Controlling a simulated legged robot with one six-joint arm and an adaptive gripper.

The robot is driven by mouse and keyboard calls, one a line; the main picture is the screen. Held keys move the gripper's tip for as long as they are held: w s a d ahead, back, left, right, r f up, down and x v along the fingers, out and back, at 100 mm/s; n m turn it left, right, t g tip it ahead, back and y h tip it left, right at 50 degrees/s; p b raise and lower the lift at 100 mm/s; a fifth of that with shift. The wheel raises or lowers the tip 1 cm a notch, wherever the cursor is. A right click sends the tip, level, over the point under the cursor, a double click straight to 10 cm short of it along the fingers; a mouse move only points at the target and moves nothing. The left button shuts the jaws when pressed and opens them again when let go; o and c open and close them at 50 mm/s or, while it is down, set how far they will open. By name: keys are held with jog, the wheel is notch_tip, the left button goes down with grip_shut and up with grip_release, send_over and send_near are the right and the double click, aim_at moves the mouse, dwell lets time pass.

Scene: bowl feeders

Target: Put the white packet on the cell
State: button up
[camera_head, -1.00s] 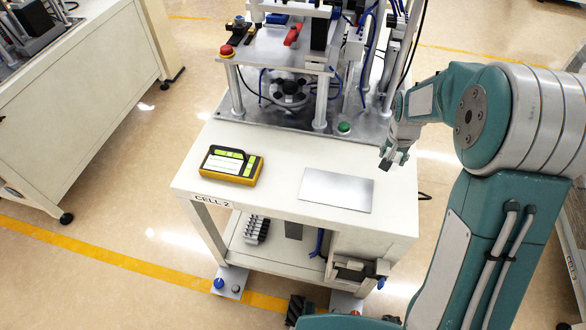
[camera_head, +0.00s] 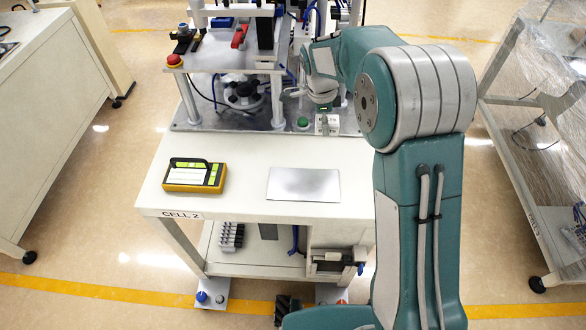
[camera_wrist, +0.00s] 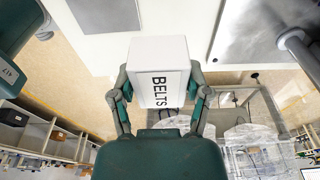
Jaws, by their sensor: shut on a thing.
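The white packet (camera_wrist: 158,62) is a box marked "BELTS". In the wrist view my gripper (camera_wrist: 160,85) is shut on it, with one finger on each side. In the head view the packet (camera_head: 328,124) shows small below my gripper (camera_head: 324,108), in front of the machine at the cell's back right. The cell (camera_head: 250,152) is a white table marked "CELL 2". The packet appears held above it; the exact height cannot be told. My arm hides the cell's right side.
A bare metal plate (camera_head: 303,185) lies on the front of the cell. A yellow-and-black device (camera_head: 194,175) lies left of it. A green button (camera_head: 303,122) and the machine stand behind. A wrapped rack (camera_head: 530,130) stands at the right.

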jog(key=s+d+f, duration=0.4)
jog(key=s+d, duration=0.2)
jog(key=d, duration=0.1)
send_over(358, 189)
jog(key=f, duration=0.5)
jog(key=shift+w+a+f, duration=0.1)
jog(key=shift+w+a, duration=0.05)
jog(key=shift+a, duration=0.25)
jog(key=shift+s+d+f, duration=0.1)
jog(key=shift+f, duration=0.85)
jog(key=shift+s+d+f, duration=0.1)
jog(key=shift+f, duration=0.85)
jog(key=o, duration=1.2)
